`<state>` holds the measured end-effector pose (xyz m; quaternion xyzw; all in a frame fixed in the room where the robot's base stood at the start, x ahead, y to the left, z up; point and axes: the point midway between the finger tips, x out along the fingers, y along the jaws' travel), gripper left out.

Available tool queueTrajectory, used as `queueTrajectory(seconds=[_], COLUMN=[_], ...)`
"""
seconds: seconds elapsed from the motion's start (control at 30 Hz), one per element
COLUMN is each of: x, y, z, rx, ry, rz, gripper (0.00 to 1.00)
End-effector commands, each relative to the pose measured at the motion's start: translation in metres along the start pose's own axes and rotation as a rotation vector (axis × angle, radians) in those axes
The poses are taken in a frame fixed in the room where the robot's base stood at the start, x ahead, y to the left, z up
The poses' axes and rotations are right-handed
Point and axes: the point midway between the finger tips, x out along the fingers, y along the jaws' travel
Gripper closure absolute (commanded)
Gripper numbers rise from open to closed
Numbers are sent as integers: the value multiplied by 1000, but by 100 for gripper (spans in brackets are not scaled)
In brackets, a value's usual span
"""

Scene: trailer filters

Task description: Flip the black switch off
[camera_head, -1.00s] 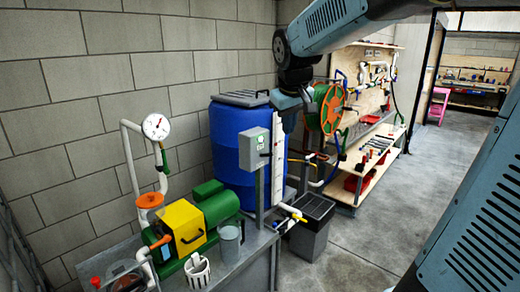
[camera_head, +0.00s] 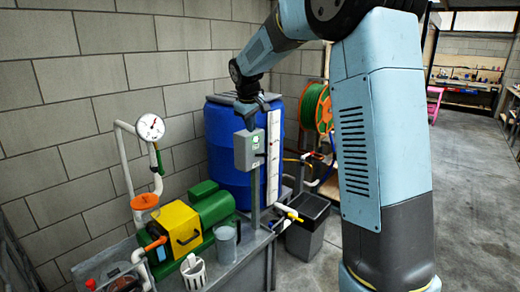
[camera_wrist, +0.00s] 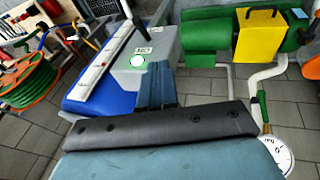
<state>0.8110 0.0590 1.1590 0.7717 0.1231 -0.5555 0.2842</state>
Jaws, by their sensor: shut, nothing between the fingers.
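A grey switch box (camera_head: 248,151) with a green-and-white label stands on a post in front of the blue barrel. It also shows in the wrist view (camera_wrist: 133,78), with a round green-and-white mark. My gripper (camera_head: 246,121) is at the top of the box, pointing down. In the wrist view my gripper's fingers (camera_wrist: 157,68) are together and empty, close beside the label. I cannot tell whether they touch the box.
The blue barrel (camera_head: 228,168) stands close behind the box. A green and yellow pump (camera_head: 188,228), a clear jug (camera_head: 226,243) and a pressure gauge (camera_head: 150,127) are at the left. A dark bin (camera_head: 306,232) stands on the floor, right of the bench. Open floor lies at the right.

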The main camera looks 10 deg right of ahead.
Motion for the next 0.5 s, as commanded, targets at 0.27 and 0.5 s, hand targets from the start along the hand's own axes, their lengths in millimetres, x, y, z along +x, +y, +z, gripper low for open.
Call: queueTrajectory(seconds=[0.27, 0.5], x=[4, 35], y=[0, 0], z=[1, 1], rx=[1, 1], ry=[-1, -3], rz=[-1, -1], gripper=[100, 100])
